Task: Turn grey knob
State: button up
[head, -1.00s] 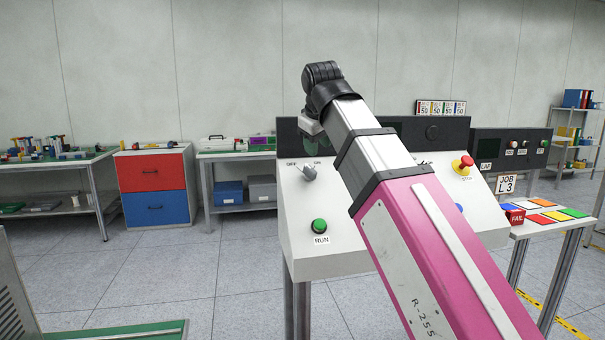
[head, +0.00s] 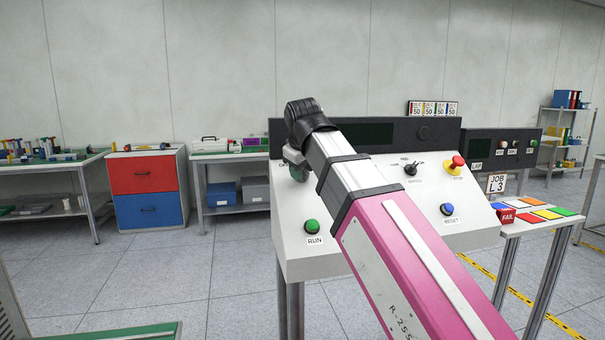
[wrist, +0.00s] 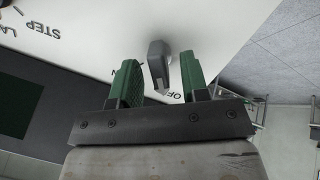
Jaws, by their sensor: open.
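The grey knob (wrist: 158,63) shows in the wrist view on the white sloped panel (wrist: 85,55), with part of an OFF label beside it. My gripper (wrist: 160,80) is open, with one green finger on each side of the knob. A gap shows between the knob and each finger; I cannot tell how deep the fingers reach. In the head view my gripper (head: 293,162) is over the panel's upper left, and the knob is hidden behind it.
The panel also bears a green RUN button (head: 312,227), a black selector (head: 411,169), a blue RESET button (head: 447,209) and a red stop button (head: 456,163). A dark upright back (head: 375,134) stands behind the panel.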

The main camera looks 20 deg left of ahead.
jog(key=shift+w+f, duration=0.35)
jog(key=shift+f, duration=0.3)
jog(key=c, duration=0.7)
jog(key=shift+m, duration=0.3)
jog(key=m, duration=0.2)
jog(key=shift+m+g+y, duration=0.3)
jog(key=m, duration=0.3)
jog(key=shift+g+y, duration=0.3)
jog(key=m+y, duration=0.1)
jog(key=m, duration=0.5)
jog(key=shift+m, duration=0.4)
